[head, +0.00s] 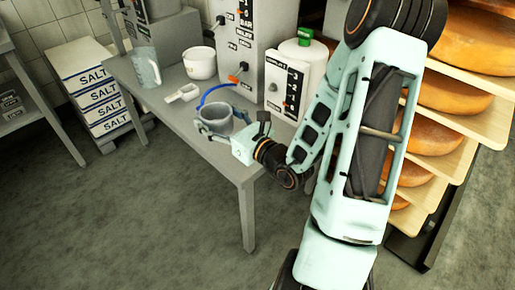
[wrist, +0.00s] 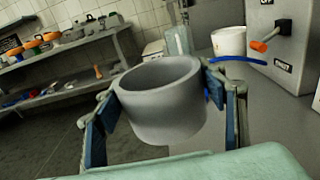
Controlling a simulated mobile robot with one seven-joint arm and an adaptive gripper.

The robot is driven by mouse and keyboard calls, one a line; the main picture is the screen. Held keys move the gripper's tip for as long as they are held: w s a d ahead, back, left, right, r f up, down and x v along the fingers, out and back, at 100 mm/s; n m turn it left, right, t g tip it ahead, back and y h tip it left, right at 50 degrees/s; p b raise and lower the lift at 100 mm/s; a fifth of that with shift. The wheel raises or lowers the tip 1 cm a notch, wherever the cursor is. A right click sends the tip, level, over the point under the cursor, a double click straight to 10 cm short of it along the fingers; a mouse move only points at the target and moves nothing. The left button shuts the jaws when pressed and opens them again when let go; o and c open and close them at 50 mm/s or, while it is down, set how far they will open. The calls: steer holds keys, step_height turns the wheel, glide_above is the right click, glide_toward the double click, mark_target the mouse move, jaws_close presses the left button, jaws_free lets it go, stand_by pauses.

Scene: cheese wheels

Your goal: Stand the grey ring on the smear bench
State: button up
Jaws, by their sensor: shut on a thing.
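The grey ring (wrist: 165,118) is between the two blue-padded fingers of my gripper (wrist: 158,105) in the wrist view. My gripper is shut on its outer wall, and the ring's open top faces up with a slight tilt. In the head view the ring (head: 224,127) shows over the front part of a grey bench (head: 165,112), which I take to be the smear bench. I cannot tell whether the ring's underside touches the bench top.
On the bench stand a clear jug (head: 146,68), a white tub (head: 200,63), a white scoop (head: 183,94), a control box (head: 285,88) and a white canister (head: 308,55). A blue hose (head: 212,92) lies behind the ring. Cheese shelves (head: 445,133) stand at right.

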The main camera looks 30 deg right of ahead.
steer(key=d+f+b, duration=0.1)
steer(key=d+f, duration=0.1)
steer(key=d, duration=0.1)
steer(key=s+d+f+b, duration=0.1)
steer(key=d+f, duration=0.2)
steer(key=d, duration=0.1)
steer(key=d+f+b, duration=0.1)
steer(key=d+f, duration=0.2)
steer(key=d, duration=0.1)
steer(key=shift+s, duration=0.4)
steer(key=shift+d+f+b, duration=0.15)
steer(key=shift+f+b, duration=0.2)
steer(key=shift+b, duration=0.05)
steer(key=shift+s+d+f+b, duration=0.15)
steer(key=shift+f+b, duration=0.4)
steer(key=shift+f, duration=1.1)
steer(key=shift+f, duration=0.1)
steer(key=o, duration=1.2)
